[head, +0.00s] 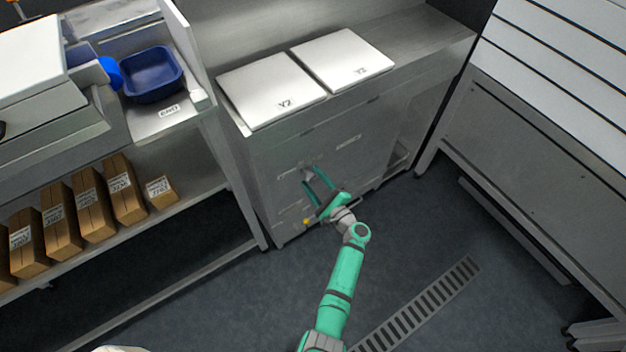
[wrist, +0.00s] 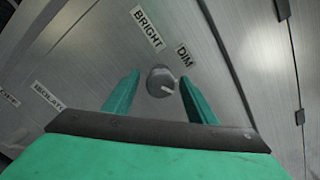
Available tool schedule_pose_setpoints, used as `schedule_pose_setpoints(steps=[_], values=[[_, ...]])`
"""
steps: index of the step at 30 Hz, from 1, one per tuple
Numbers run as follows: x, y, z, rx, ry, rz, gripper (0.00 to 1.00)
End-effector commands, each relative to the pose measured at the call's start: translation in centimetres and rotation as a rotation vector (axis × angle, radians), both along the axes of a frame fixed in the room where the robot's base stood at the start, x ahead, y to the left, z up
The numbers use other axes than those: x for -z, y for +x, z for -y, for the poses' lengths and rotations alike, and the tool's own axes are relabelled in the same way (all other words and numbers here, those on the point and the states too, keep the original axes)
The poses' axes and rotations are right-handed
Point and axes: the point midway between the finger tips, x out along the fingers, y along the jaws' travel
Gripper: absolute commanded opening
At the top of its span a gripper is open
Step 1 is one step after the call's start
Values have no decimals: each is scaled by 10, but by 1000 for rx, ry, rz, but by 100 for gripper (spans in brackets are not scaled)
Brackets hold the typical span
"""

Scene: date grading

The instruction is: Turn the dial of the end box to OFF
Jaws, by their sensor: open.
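A round grey dial (wrist: 160,82) sits on a brushed metal panel in the wrist view. A pale pointer mark on it points to the lower right. In the head view my gripper (head: 310,175) is at the front of the metal cabinet (head: 375,135).
Two white plates marked Y2 (head: 270,88) and YZ (head: 342,58) lie on the cabinet top. A blue bin (head: 152,75) stands at left behind an END label (head: 168,111). Brown boxes (head: 93,203) line the lower shelf. A slatted bench (head: 550,130) stands right; floor is clear around my arm.

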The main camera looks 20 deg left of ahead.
Motion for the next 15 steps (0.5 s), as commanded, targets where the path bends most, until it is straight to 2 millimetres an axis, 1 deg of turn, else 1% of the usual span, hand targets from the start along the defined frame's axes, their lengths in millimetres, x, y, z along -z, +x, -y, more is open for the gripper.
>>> schedule_pose_setpoints(steps=[5,9,15], values=[[1,-14,20,4,0,-1,51],[1,-31,41,5,-1,-2,51],[1,-52,67,4,0,0,51]])
